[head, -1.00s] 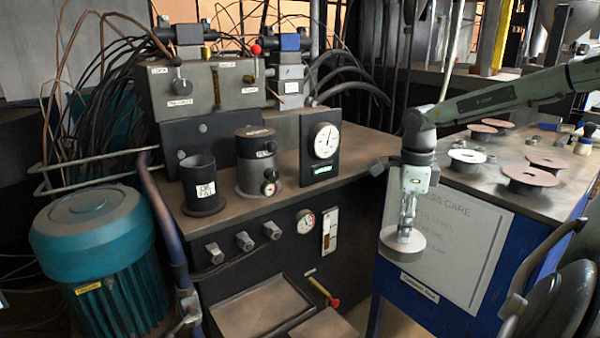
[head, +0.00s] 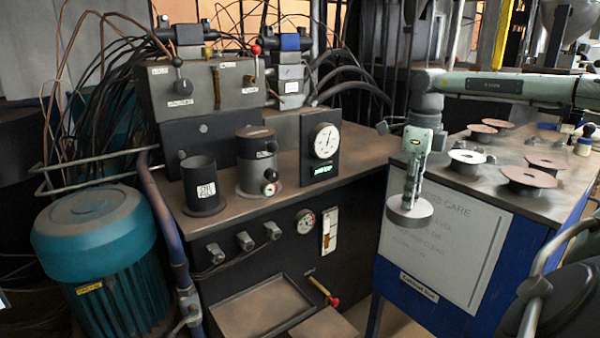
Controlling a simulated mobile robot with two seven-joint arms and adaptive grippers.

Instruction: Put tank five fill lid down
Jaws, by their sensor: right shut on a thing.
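My right gripper (head: 411,194) points down and is shut on a round, flat grey lid (head: 410,214). It holds the lid roughly level in the air, in front of the blue cabinet's sign and apart from any surface. A dark, open-topped cylinder (head: 202,190) with a white label stands on the machine's bench to the left. My left gripper is not in view.
The blue cabinet's top (head: 500,205) carries several discs, including a white-rimmed one (head: 467,158) and a reddish one (head: 528,179). A black gauge panel (head: 320,150) stands on the bench. A teal motor (head: 100,245) is at left, and a recessed tray (head: 262,308) is below.

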